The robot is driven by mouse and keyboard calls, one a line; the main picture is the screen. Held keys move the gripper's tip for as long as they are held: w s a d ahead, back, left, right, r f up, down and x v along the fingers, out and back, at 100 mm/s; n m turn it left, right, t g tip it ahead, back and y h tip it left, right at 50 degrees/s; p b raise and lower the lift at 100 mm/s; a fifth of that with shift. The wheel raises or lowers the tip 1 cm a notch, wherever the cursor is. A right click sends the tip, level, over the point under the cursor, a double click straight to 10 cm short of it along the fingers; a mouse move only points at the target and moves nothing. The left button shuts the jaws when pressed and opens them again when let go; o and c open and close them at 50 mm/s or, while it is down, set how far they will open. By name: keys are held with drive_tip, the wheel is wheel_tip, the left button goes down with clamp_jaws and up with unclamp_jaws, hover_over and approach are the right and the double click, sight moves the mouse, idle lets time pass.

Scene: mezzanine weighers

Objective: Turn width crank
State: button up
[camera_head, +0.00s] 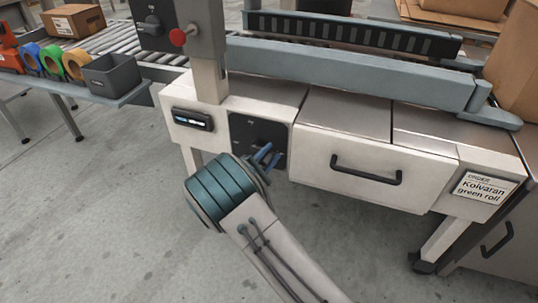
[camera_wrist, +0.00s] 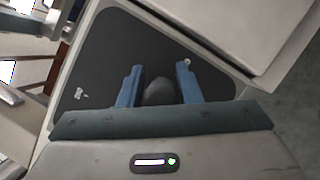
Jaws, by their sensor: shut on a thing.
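The dark panel (camera_head: 243,123) of the width crank is on the front of the cream machine, and it fills much of the wrist view (camera_wrist: 125,45). My gripper (camera_head: 266,155) is at this panel. In the wrist view its blue fingers (camera_wrist: 159,75) stand on both sides of a dark rounded crank knob (camera_wrist: 159,92) and are shut on it. The rest of the crank is mostly hidden behind my gripper and wrist, so I cannot tell its angle.
A small display (camera_head: 192,119) is left of the panel. A drawer with a black handle (camera_head: 365,174) is to the right, beside an order card (camera_head: 484,186) reading "Kolvaran green roll". A red button (camera_head: 178,37) is on the post above. Tape rolls and a grey bin (camera_head: 111,75) stand left. The floor in front is clear.

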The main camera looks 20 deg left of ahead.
drive_tip(key=shift+a+f+m+g, duration=0.1)
drive_tip(key=shift+f+m+g, duration=0.2)
drive_tip(key=shift+f+m, duration=0.15)
drive_tip(key=o, duration=0.8)
drive_tip(key=shift+c, duration=0.2)
drive_tip(key=shift+r, duration=0.1)
drive_tip(key=shift+s+a, duration=0.1)
drive_tip(key=shift+s, duration=0.05)
drive_tip(key=p+v, duration=0.3)
drive_tip(key=v, duration=1)
drive_tip(key=shift+s+a, duration=0.15)
drive_tip(key=shift+s, duration=0.1)
